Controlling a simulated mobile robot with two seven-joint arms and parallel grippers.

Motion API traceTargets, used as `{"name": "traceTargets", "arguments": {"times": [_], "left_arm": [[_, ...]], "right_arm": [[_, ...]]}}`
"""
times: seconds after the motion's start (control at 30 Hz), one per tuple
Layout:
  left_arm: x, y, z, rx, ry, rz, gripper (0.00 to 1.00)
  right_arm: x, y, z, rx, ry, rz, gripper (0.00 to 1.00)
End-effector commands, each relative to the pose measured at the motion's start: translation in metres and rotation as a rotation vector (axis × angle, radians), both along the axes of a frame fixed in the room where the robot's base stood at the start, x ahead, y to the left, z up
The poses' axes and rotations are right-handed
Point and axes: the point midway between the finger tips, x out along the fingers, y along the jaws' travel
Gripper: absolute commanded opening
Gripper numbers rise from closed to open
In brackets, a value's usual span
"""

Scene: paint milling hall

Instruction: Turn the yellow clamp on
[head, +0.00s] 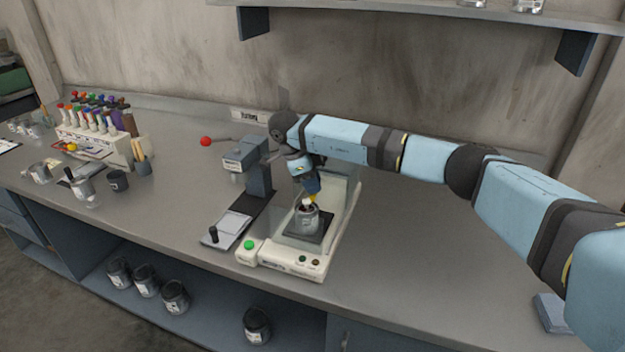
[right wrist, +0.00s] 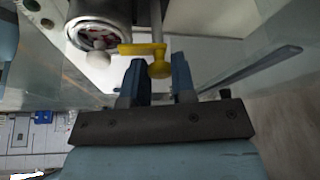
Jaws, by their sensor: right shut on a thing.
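The yellow clamp (right wrist: 138,49) shows in the right wrist view as a short bar with a round knob at its right end, beside a grey upright rod. A white ball sits near its left end. My right gripper (right wrist: 158,62) is shut on the yellow clamp, with one blue finger on each side of the knob. In the head view the clamp (head: 312,198) is a small yellow spot below my right gripper (head: 312,188), mostly hidden by it. A metal can (head: 306,219) stands under it on the machine's dark plate. My left gripper is out of view.
The cream machine base (head: 284,264) has a green button (head: 249,244) at its front and clear side panels. A grey press with a red-ball lever (head: 206,141) stands to its left. Racks, cups and brushes fill the left bench. The right bench (head: 430,260) is mostly clear.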

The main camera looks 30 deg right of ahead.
Motion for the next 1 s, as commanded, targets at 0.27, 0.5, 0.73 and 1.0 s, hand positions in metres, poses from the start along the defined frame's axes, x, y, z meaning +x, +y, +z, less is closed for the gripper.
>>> {"name": "traceTargets", "arguments": {"times": [0.27, 0.5, 0.73, 1.0], "left_arm": [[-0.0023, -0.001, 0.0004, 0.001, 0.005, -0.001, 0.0], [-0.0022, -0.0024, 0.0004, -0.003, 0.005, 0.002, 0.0], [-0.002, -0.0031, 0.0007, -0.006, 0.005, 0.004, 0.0], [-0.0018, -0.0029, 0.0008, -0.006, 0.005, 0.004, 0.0]], "right_arm": [[0.0008, -0.0001, 0.0007, 0.001, 0.0, -0.083, 0.01], [0.0008, -0.0002, 0.0005, 0.001, -0.001, -0.1, 0.01], [0.0007, -0.0002, 0.0004, 0.001, -0.001, -0.1, 0.01], [0.0007, -0.0004, 0.0003, 0.0, -0.001, -0.099, 0.5]]}}
